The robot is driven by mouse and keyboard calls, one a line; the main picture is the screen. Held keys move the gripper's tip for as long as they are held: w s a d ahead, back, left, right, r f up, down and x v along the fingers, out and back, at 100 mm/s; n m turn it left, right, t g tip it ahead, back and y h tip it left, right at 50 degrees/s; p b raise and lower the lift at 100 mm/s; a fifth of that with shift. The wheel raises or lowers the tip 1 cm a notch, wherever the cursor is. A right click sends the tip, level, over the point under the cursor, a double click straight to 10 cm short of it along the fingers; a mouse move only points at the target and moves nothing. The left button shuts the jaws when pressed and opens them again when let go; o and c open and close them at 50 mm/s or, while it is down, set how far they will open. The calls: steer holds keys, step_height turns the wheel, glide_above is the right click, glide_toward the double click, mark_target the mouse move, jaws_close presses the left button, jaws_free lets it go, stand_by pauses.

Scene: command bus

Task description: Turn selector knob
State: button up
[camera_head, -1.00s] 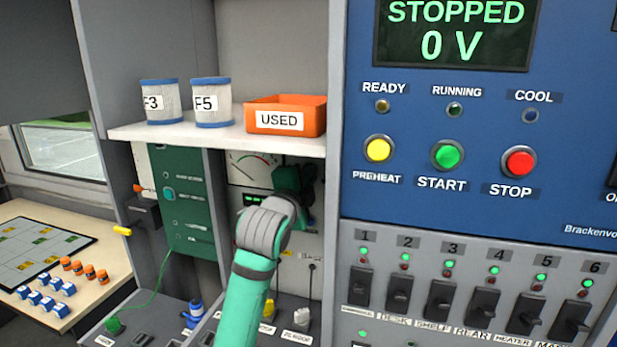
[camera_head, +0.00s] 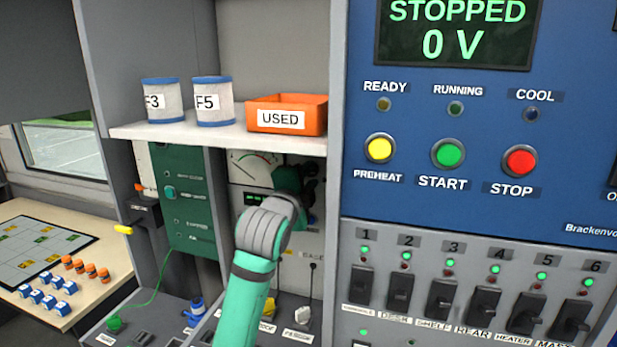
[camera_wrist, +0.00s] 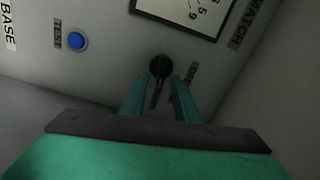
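The selector knob (camera_wrist: 160,66) is small, round and dark, on a pale panel in the wrist view. My gripper (camera_wrist: 159,82) is open, with its two green fingers apart and their tips close to the knob, one toward each side. A dark narrow shape shows between the fingers below the knob; I cannot tell whether it is part of the knob or a shadow. Whether the fingers touch the knob is unclear. In the head view my gripper (camera_head: 290,182) is at the meter panel (camera_head: 253,163) under the shelf, and my wrist hides the knob.
A blue button (camera_wrist: 77,41) marked TEST sits left of the knob, and a framed dial (camera_wrist: 185,12) is above it. The shelf (camera_head: 225,138) with an orange USED bin (camera_head: 287,117) overhangs my arm. The blue control panel (camera_head: 480,210) stands at right.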

steer(key=v, duration=1)
steer(key=shift+a, duration=0.15)
steer(key=shift+s, duration=0.1)
